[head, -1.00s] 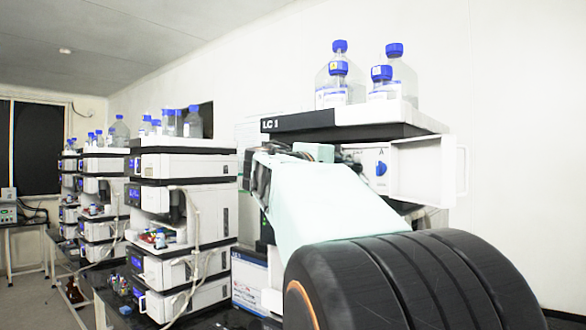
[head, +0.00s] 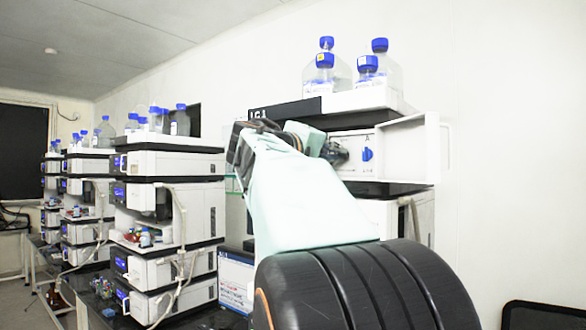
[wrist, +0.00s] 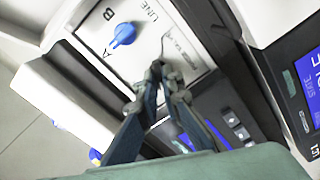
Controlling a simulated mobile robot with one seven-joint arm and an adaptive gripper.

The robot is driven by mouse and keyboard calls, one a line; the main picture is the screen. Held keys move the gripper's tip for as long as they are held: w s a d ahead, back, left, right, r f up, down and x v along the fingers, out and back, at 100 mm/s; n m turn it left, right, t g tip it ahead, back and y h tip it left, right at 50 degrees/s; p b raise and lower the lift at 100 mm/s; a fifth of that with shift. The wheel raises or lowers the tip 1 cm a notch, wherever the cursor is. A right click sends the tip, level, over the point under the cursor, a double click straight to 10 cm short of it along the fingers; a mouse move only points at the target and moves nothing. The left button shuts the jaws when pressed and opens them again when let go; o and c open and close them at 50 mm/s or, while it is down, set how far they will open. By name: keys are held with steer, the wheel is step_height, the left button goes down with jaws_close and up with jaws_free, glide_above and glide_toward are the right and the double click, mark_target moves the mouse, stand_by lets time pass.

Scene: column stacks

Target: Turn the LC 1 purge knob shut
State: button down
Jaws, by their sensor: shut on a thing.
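The LC 1 stack (head: 300,110) has its name partly covered by my arm in the head view. Its white front panel (head: 350,145) carries a blue line-selector knob (head: 367,154), also seen in the wrist view (wrist: 123,34), beside the letters A and B. My gripper (wrist: 163,78) is at the "PURGE VALVE" lettering on that panel, its fingers closed together. The purge knob itself is hidden behind the fingertips, so its angle cannot be read. In the head view my gripper (head: 335,152) shows as a dark shape left of the blue knob.
A white door (head: 415,148) stands open right of the panel. Bottles with blue caps (head: 350,75) stand on top of LC 1. More instrument stacks (head: 165,200) stand to the left.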

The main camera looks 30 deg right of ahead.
steer(key=m+b, duration=0.5)
steer(key=m, duration=0.1)
steer(key=shift+s+d+m, duration=0.1)
steer(key=shift+s+m, duration=0.05)
steer(key=shift+m, duration=0.15)
steer(key=m+b, duration=0.3)
steer(key=m, duration=0.3)
steer(key=shift+r, duration=0.1)
steer(key=shift+m, duration=0.3)
steer(key=c, duration=2.1)
jaws_free()
steer(key=v, duration=1.2)
